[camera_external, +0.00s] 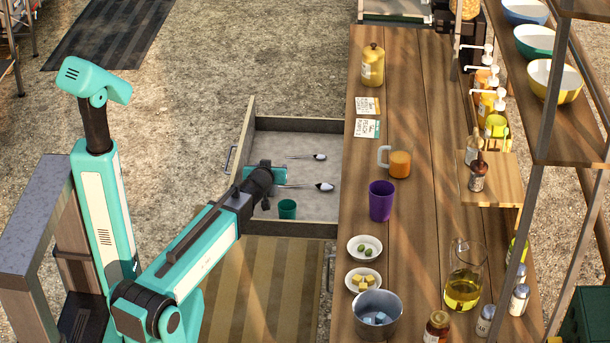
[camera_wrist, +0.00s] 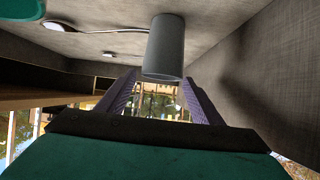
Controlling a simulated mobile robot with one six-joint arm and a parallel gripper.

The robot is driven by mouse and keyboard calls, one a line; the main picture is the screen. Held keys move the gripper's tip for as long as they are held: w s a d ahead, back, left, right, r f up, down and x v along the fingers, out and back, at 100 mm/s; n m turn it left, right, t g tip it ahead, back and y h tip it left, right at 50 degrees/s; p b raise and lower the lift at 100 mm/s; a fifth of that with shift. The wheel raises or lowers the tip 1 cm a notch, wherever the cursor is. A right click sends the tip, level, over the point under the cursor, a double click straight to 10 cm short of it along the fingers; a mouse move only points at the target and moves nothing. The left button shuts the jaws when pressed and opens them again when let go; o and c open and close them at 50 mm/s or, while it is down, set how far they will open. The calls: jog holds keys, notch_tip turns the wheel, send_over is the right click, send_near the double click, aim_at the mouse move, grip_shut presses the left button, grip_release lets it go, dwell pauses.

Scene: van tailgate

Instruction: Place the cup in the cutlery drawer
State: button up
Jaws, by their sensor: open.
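The cutlery drawer (camera_external: 295,124) is pulled out from the counter's left side. Spoons (camera_external: 322,187) and a small green cup (camera_external: 287,209) are in it. My gripper (camera_external: 264,180) is over the drawer, beside the spoons and the green cup. In the wrist view, a grey cylinder (camera_wrist: 164,48), which looks like a cup, stands on the drawer floor at the tips of my open gripper (camera_wrist: 160,86); I cannot tell whether they touch. In the external view my gripper seems to hide it. A purple cup (camera_external: 381,201) and an orange mug (camera_external: 399,164) stand on the counter.
Small bowls (camera_external: 365,247), a metal pot (camera_external: 377,313) and a glass jug (camera_external: 463,277) stand on the near counter (camera_external: 400,270). A yellow canister (camera_external: 372,66) stands farther back. The drawer walls enclose my gripper; the drawer's far part has bare floor.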

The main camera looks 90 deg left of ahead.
jog(key=shift+r, duration=1.3)
